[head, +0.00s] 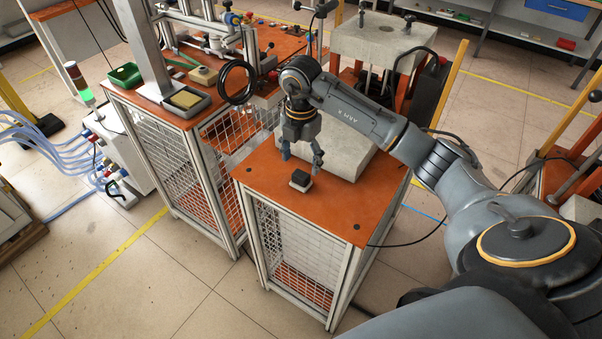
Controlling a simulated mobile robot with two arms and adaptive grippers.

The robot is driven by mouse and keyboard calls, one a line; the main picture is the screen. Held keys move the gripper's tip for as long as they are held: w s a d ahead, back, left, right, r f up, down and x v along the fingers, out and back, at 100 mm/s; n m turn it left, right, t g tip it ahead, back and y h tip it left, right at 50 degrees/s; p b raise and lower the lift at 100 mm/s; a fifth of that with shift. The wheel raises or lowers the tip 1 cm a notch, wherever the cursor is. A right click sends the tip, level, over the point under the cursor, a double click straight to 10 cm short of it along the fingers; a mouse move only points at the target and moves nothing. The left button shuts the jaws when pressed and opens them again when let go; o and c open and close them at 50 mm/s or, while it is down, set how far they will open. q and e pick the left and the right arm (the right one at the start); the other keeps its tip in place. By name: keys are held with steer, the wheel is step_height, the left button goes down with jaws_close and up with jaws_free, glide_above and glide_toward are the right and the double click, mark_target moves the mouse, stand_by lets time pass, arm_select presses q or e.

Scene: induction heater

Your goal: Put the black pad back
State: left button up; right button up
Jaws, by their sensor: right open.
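The black pad (300,178), a small dark block with a paler lower side, lies on the orange top of the near cart (340,205), close to its front left edge. My right gripper (302,158) hangs above and just behind the pad, pointing down. Its fingers are spread apart with nothing between them, and they appear clear of the pad. My left gripper is not in view.
A grey block (345,150) stands on the same cart behind my right gripper. The cart to the left carries a grey tray with a yellowish pad (186,99), a green bin (125,75) and a coiled black cable (237,83). The cart's front right top is clear.

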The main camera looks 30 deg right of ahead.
mark_target(300, 174)
step_height(300, 174, up, 6)
steer(key=shift+b, duration=0.4)
steer(key=shift+a, duration=0.1)
